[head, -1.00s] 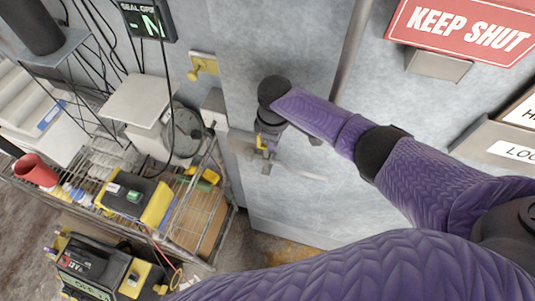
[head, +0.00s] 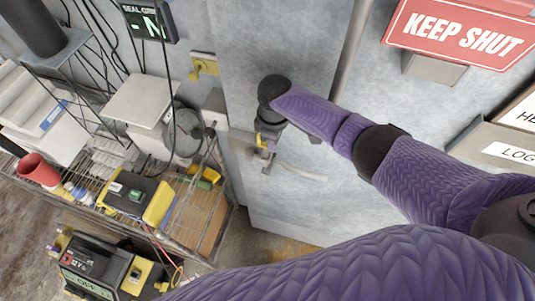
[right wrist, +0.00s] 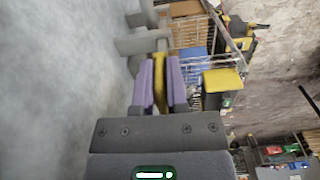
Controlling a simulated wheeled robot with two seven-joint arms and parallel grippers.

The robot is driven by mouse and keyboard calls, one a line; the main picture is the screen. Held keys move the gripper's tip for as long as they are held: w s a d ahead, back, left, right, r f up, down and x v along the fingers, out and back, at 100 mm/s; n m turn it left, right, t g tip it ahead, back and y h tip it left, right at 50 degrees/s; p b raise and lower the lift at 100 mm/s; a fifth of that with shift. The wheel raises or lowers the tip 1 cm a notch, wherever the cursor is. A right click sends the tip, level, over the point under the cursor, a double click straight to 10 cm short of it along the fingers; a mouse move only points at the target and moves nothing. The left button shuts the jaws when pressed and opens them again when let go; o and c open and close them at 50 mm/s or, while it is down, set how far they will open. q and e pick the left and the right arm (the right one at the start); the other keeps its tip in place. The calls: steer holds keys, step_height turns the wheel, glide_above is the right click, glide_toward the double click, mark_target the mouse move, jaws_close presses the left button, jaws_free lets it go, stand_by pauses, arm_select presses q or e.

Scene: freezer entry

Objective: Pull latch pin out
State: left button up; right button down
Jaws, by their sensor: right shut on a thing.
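My right gripper (head: 265,141) is at the latch on the edge of the grey freezer door (head: 300,215) in the head view. In the right wrist view its two purple fingers (right wrist: 160,84) are shut on a yellow piece, which looks like the latch pin (right wrist: 160,68). The grey latch bracket (right wrist: 142,44) is just beyond the fingertips. The pin's far end is hidden, so I cannot tell how deep it sits. A metal latch handle (head: 300,171) extends right of the gripper. My left gripper is not in view.
A wire shelf (head: 190,240) with a yellow-black device (head: 140,198) and a red cup (head: 38,170) stands left of the door. A yellow wall bracket (head: 205,65) is above it. A red KEEP SHUT sign (head: 465,35) is on the door at upper right.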

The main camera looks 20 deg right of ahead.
steer(key=shift+r, duration=2.85)
stand_by(2.7)
steer(key=shift+r, duration=2.75)
steer(key=shift+r, duration=2.5)
